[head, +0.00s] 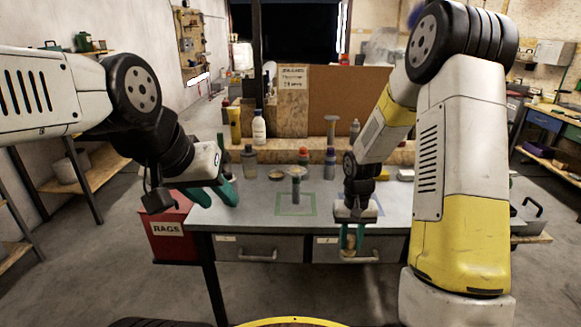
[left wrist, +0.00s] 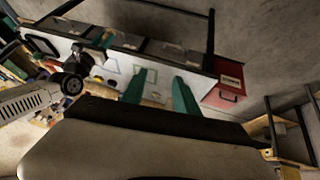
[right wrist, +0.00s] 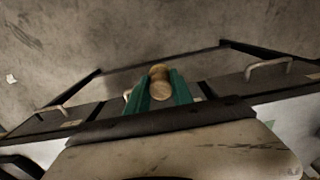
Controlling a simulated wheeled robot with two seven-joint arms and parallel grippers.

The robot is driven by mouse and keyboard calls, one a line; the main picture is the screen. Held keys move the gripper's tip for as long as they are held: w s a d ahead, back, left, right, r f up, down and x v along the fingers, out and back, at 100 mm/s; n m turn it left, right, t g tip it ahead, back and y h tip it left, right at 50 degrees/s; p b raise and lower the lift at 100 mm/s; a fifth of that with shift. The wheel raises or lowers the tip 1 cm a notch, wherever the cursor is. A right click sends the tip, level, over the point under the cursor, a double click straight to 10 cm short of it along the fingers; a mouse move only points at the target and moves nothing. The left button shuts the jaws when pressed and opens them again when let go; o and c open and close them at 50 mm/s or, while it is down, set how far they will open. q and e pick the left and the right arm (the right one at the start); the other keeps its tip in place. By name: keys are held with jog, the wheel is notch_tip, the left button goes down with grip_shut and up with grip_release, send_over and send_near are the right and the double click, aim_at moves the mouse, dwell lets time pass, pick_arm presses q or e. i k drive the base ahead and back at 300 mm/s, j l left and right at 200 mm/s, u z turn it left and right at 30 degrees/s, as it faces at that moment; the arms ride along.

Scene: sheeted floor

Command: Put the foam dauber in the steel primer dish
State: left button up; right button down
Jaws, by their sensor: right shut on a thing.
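My right gripper (head: 351,236) is shut on a tan, rounded piece (head: 348,246), which looks like the foam dauber. It hangs in front of the table's front edge, before the right drawer. In the right wrist view the dauber (right wrist: 160,80) shows its round tan end between the teal fingers (right wrist: 160,92). A small round shallow dish (head: 277,175), probably the steel primer dish, sits on the grey tabletop, back and left of the right gripper. My left gripper (head: 214,193) is open and empty near the table's left end; its fingers (left wrist: 160,90) stand apart in the left wrist view.
A grey bottle-like item (head: 296,186) stands at a green outline on the table (head: 255,207). Several bottles stand along the back, with a white bottle (head: 259,128) on the raised ledge. A red rags bin (head: 168,235) is at the left. The front left tabletop is clear.

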aim_at(277, 175)
jog(key=u, duration=0.35)
jog(key=i+l+u, duration=0.1)
jog(key=u, duration=0.25)
jog(key=l+u, duration=0.15)
jog(key=u, duration=0.25)
jog(key=i+l+u, duration=0.15)
jog(key=i+l, duration=0.65)
